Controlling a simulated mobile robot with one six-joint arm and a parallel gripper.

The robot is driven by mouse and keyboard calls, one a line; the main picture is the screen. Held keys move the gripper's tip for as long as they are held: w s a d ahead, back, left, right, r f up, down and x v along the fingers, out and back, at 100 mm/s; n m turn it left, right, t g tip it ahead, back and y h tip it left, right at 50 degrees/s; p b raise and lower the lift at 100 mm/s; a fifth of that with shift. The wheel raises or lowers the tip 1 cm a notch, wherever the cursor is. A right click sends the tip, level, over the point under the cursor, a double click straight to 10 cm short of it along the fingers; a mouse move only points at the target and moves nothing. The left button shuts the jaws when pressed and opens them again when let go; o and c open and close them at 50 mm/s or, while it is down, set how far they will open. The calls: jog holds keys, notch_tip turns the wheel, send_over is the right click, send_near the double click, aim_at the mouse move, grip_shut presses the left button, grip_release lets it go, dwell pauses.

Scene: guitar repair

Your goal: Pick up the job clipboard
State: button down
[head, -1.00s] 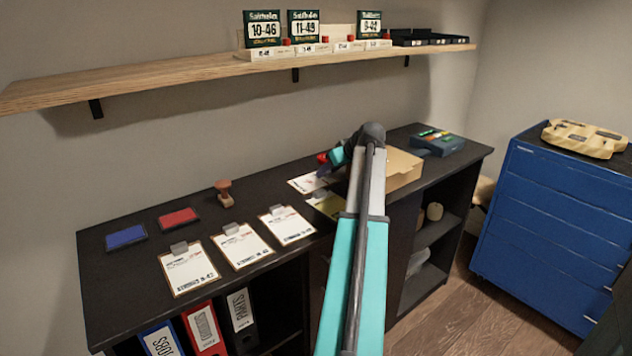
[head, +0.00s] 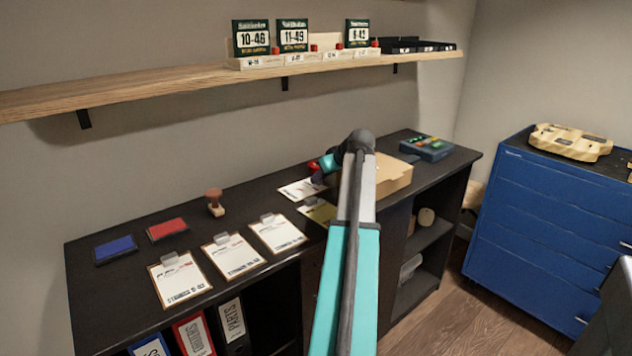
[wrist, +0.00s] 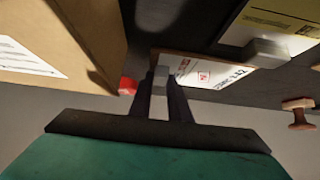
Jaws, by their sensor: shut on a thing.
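A clipboard with a white sheet (head: 299,189) is at the back of the dark cabinet top, left of my arm. In the wrist view the same board (wrist: 222,76) shows its white sheet with red print. My gripper (wrist: 160,92) is shut on the clip at this clipboard's end. In the head view my gripper (head: 319,177) is partly hidden by my arm. I cannot tell whether the board is clear of the surface. A clipboard with a yellow sheet (head: 318,212) lies just in front of it, also in the wrist view (wrist: 282,22).
Three white-sheet clipboards (head: 234,255) lie along the front. A cardboard box (head: 392,178) stands close beside my gripper, large in the wrist view (wrist: 75,30). A stamp (head: 214,202), red pad (head: 167,228) and blue pad (head: 116,249) are at left. A shelf (head: 150,90) hangs above.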

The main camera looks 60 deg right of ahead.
jog(key=shift+r, duration=1.55)
jog(key=shift+s+a+r, duration=0.15)
jog(key=s+a, duration=0.3)
jog(key=s+a+r, duration=0.1)
jog(key=s+a, duration=0.7)
jog(key=shift+r, duration=0.25)
jog(key=shift+r+p, duration=0.15)
jog(key=shift+p, duration=0.15)
